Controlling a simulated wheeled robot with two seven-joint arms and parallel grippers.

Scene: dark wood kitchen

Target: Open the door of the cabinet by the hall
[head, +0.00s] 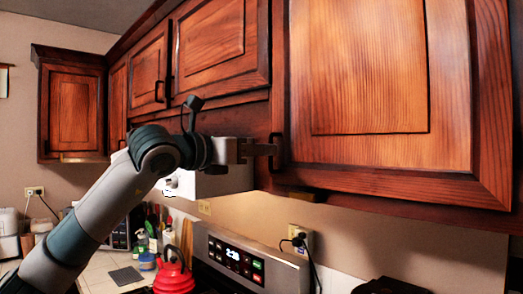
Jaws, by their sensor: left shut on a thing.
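A large wooden cabinet door (370,70) with a raised panel fills the right half of the head view. Its dark vertical handle (276,158) is at the door's lower left edge. My left arm comes in from the lower left, and its gripper (262,149) is shut on this handle. The fingers partly hide the handle. The door looks closed or nearly so; I cannot tell if there is a small gap. My right gripper is not in view.
More upper cabinets (213,40) run to the left, with a corner cabinet (75,108) at the far left. Below are a stove (245,262) with a lit display, a red kettle (174,277) and bottles. Wall outlets with plugs (299,240) sit under the door.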

